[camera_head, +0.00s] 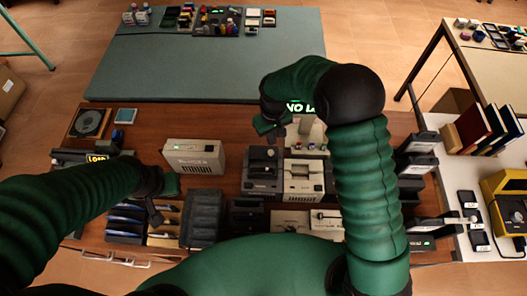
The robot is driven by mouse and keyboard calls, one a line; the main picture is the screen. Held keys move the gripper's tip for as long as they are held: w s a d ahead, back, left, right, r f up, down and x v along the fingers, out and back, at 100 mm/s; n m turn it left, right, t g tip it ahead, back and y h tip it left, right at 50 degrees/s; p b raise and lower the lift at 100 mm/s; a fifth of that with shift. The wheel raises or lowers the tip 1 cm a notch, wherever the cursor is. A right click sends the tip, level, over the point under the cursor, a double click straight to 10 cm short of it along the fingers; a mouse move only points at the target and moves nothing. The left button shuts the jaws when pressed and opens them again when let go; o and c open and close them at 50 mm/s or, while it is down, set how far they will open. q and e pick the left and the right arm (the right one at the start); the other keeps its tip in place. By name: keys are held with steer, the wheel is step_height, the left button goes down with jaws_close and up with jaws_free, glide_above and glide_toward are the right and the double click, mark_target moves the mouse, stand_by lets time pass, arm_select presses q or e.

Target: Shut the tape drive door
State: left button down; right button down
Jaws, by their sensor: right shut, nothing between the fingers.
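I cannot tell for certain which device is the tape drive. The likeliest is a grey and black boxy unit (262,172) in the middle of the brown bench. The state of its door is too small to make out. My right gripper (270,134) is shut and empty, just above the far side of this unit; I cannot tell if it touches. My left gripper (155,214) hangs over the left part of the bench, near the folder trays, and its fingers are too small to read.
A beige machine (301,180) stands right of the grey unit. A grey-green mat (200,68) lies mostly clear behind. Books (484,127) stand on the right table.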

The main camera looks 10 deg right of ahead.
steer(key=shift+f+b, duration=0.85)
steer(key=shift+f, duration=0.55)
steer(key=shift+s+a+p, duration=0.15)
steer(key=shift+s+a, duration=0.05)
steer(key=shift+s, duration=0.75)
steer(key=shift+s+a+p, duration=0.2)
steer(key=shift+s, duration=0.7)
steer(key=shift+s+a+p, duration=0.15)
steer(key=shift+s+a, duration=0.05)
steer(key=shift+s, duration=0.75)
steer(key=shift+w+d, duration=0.1)
steer(key=shift+w, duration=0.15)
stand_by(0.4)
steer(key=shift+r, duration=0.1)
step_height(320, 180, up, 7)
steer(key=p, duration=0.6)
